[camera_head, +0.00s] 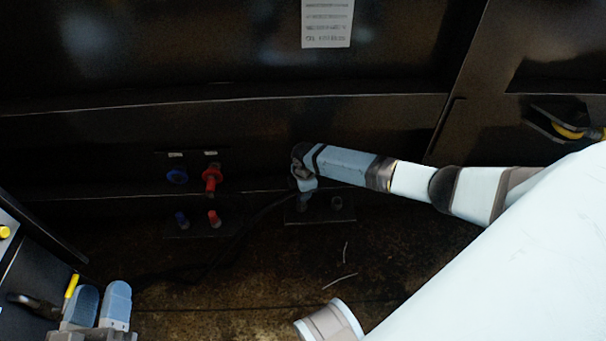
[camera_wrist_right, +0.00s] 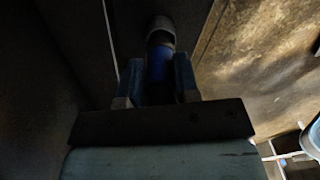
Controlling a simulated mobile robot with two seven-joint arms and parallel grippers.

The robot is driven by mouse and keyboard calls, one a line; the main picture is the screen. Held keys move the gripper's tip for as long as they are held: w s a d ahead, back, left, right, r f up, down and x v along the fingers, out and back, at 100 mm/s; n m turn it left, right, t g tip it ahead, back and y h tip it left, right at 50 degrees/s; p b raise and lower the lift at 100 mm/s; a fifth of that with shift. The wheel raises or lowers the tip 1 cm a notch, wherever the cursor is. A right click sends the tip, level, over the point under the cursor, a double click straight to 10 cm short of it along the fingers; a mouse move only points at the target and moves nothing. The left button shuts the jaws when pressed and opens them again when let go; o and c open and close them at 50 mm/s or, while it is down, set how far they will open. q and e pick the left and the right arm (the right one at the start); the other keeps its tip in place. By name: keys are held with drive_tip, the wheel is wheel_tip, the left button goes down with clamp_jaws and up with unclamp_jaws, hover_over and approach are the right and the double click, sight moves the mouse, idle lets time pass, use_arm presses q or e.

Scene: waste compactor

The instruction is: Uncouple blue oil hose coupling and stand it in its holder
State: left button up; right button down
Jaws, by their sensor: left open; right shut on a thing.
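My right gripper (camera_head: 304,178) reaches in from the right, above a dark low plate with short pegs or sockets (camera_head: 345,213). In the right wrist view the right gripper (camera_wrist_right: 160,80) is shut on the blue coupling (camera_wrist_right: 158,62), whose grey rounded end sticks out beyond the fingers. In the head view the gripper mostly hides the coupling, and I cannot tell if it touches the plate. A blue port (camera_head: 177,175) on the wall is bare. My left gripper (camera_head: 97,305) is open at the lower left, away from the couplings.
A red coupling (camera_head: 211,179) sits on the wall right of the blue port. Below, another plate carries a blue peg (camera_head: 182,220) and a red peg (camera_head: 213,218). A dark hose (camera_head: 240,238) runs to the lower left. The rusty floor in front is mostly clear.

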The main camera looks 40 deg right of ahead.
drive_tip(key=shift+f+b, duration=0.35)
drive_tip(key=shift+f, duration=0.25)
drive_tip(key=c, duration=0.8)
unclamp_jaws()
drive_tip(key=shift+c, duration=0.2)
